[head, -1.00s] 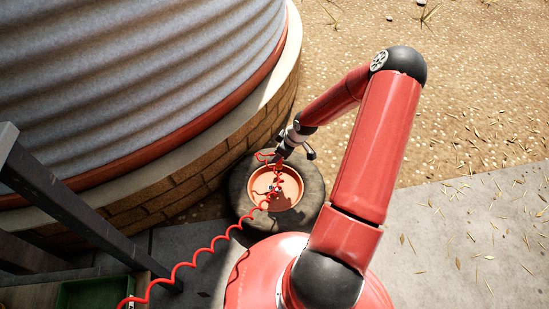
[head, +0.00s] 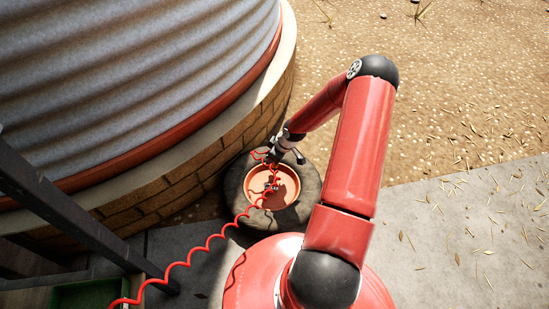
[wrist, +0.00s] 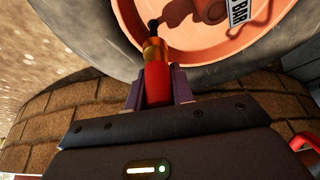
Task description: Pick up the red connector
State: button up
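The red connector (wrist: 157,82) is a red cylinder with a brass collar and a thin black tip. In the wrist view it lies between the two fingers of my gripper (wrist: 160,90), which press close on both sides; its tip points toward the orange dish. In the head view my gripper (head: 279,152) is above the far rim of the dish, and the connector is too small to make out there. A red coiled hose (head: 192,254) runs from the lower left up over the dish to near my gripper.
The orange dish (head: 291,181) sits in a dark tyre (head: 233,190). A corrugated tank on a brick base (head: 180,193) stands close on the left. A dark metal frame (head: 75,220) and green box (head: 88,295) are at lower left. Open concrete (head: 455,225) lies right.

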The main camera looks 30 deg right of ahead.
grip_shut()
jog(key=shift+r, duration=0.1)
notch_tip(320, 180, up, 20)
jog(key=p, duration=0.4)
